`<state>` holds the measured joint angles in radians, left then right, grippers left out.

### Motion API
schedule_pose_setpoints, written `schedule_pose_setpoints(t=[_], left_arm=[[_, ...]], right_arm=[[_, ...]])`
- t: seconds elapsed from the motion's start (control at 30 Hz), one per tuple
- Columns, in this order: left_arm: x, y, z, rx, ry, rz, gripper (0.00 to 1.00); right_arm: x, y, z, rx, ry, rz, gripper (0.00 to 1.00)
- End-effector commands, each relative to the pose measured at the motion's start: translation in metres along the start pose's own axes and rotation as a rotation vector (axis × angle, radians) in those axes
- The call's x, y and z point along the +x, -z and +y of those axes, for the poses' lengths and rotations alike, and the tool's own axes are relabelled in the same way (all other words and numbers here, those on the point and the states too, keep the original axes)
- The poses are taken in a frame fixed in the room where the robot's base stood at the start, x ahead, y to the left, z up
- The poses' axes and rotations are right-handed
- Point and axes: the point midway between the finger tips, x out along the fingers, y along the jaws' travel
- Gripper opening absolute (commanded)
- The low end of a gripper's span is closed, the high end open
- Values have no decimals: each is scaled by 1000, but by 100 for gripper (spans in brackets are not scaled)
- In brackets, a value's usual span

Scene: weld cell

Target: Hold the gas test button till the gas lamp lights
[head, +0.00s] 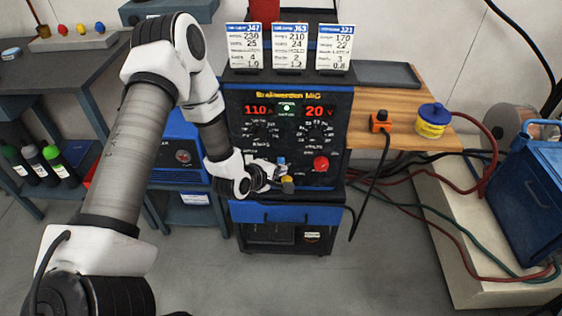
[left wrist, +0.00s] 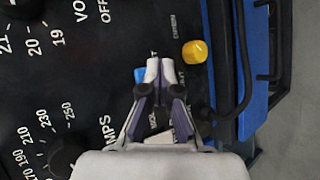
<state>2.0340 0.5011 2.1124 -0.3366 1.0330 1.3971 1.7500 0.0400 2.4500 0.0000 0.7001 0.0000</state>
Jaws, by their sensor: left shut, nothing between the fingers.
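The welder's control panel (head: 258,165) faces me, with red displays reading 110 and 20. My left gripper (head: 283,172) is shut and empty, its fingertips close in front of the panel's lower part. The left wrist view shows the closed fingertips (left wrist: 160,68) between a blue control (left wrist: 140,75) and a yellow round control (left wrist: 194,52). In the head view the blue one (head: 281,160) is just above the fingertips and the yellow one (head: 287,184) just below. I cannot tell which is the gas test button, nor whether the fingertips touch the panel. No gas lamp is identifiable. My right gripper is out of view.
A large red knob (head: 321,163) is right of the gripper. A pale lamp (head: 287,107) glows between the displays. Three cards (head: 289,47) stand on the welder. A wooden bench (head: 376,105) at right holds an orange block (head: 380,121) and a yellow-blue tub (head: 433,121).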

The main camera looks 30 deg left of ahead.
Motion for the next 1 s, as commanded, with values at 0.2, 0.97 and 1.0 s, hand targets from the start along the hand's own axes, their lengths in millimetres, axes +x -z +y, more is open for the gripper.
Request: schedule_pose_setpoints(t=[0.2,0.97,1.0], left_arm=[[5,4,4,0,-1,0,0],[9,7,7,0,-2,0,0],[9,7,7,0,-2,0,0]], right_arm=[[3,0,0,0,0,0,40],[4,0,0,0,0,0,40],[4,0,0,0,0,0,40]])
